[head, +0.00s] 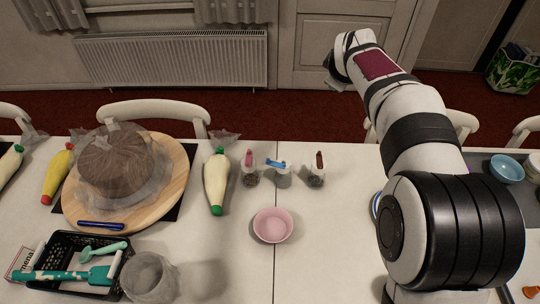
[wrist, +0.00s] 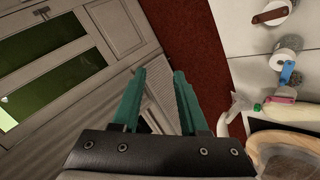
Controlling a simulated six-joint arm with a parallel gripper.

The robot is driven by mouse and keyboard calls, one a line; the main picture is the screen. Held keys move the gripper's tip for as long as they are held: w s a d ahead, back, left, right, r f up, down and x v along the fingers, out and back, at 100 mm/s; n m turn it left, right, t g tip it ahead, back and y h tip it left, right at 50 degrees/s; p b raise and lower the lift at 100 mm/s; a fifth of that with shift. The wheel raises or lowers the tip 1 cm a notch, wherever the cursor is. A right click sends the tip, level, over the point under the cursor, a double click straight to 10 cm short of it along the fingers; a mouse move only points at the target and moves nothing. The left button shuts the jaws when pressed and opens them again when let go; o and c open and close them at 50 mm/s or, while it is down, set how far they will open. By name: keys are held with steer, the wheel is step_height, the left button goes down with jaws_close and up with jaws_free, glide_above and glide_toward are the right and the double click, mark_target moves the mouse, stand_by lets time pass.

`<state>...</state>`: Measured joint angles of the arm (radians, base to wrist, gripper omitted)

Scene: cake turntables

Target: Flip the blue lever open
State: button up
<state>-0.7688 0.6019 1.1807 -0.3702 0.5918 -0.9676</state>
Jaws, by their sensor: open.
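The blue lever (head: 276,164) lies across the top of a small glass jar (head: 283,181) at the middle of the table, between two similar jars.
A pink bowl (head: 272,225) stands in front of the jars. A piping bag (head: 216,181) lies left of them. A wrapped cake sits on a round wooden turntable (head: 170,195) at the left. White chairs (head: 155,108) stand behind the table.

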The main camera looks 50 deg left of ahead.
steer(key=s+a+f+m+g+h, duration=0.15)
steer(key=s+m+g, duration=0.4)
steer(key=s, duration=1.05)
steer(key=g, duration=0.1)
glide_toward(268, 159)
steer(key=x, duration=0.7)
steer(key=shift+w+f, duration=0.1)
steer(key=shift+f, duration=0.2)
jaws_close()
steer(key=shift+n, duration=0.25)
